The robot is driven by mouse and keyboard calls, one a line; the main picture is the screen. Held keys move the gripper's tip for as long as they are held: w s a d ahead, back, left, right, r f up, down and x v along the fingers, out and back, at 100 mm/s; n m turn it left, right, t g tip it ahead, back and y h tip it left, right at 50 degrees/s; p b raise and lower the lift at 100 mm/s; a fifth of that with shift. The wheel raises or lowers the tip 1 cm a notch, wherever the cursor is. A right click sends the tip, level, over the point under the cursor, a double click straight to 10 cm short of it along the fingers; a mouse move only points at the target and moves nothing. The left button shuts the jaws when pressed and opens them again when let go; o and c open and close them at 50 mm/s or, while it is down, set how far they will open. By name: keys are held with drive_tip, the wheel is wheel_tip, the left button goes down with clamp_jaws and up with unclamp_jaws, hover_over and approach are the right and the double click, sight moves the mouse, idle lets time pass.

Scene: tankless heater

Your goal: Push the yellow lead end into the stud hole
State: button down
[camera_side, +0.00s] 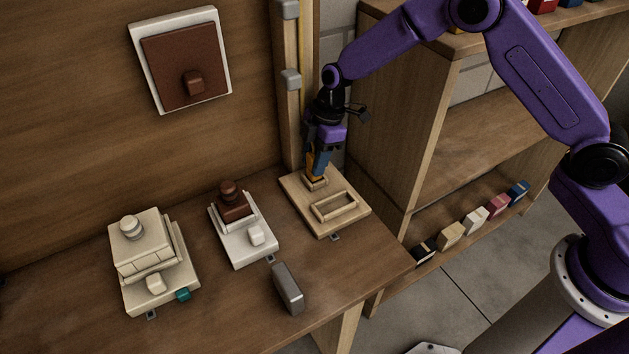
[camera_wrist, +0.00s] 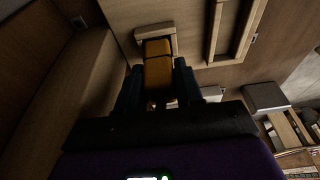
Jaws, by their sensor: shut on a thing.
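The yellow lead end (camera_wrist: 158,72) is an orange-yellow block between the two dark blue fingers of my gripper (camera_wrist: 158,85). In the side view my gripper (camera_side: 318,158) points down over the light wooden board (camera_side: 338,231), shut on the yellow lead end (camera_side: 312,165). The lead end's lower tip is at the small square wooden collar (camera_side: 316,185) on the board, taken here as the stud hole. In the wrist view the far end of the block meets this collar (camera_wrist: 143,33). The hole's inside is hidden, so I cannot tell how deep the tip sits.
A rectangular wooden frame (camera_side: 335,206) lies on the same board, right of the collar. A white base with a brown block (camera_side: 236,208), a cream stepped unit (camera_side: 140,245) and a grey block (camera_side: 288,288) stand on the bench. A wooden post and shelf (camera_side: 400,120) stand close behind my gripper.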

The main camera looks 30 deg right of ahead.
drive_tip(key=shift+x, duration=0.8)
idle(0.9)
drive_tip(key=c, duration=0.7)
unclamp_jaws()
drive_tip(key=shift+d, duration=0.2)
drive_tip(key=shift+o, duration=0.2)
drive_tip(key=v, duration=1.7)
drive_tip(key=shift+d+r, duration=0.1)
drive_tip(key=shift+r, duration=0.05)
drive_tip(key=s+d+r+m+h, duration=0.1)
drive_tip(key=s+d, duration=0.1)
drive_tip(key=s, duration=0.8)
drive_tip(key=s+d+r+m, duration=0.1)
drive_tip(key=s+r+m, duration=0.1)
drive_tip(key=s, duration=0.8)
drive_tip(key=s+d+f+m, duration=0.1)
drive_tip(key=s+d, duration=0.4)
drive_tip(key=s, duration=0.2)
drive_tip(key=s+d+f+m+h, duration=0.1)
drive_tip(key=s+d, duration=0.4)
drive_tip(key=s, duration=0.3)
drive_tip(key=shift+f, duration=0.3)
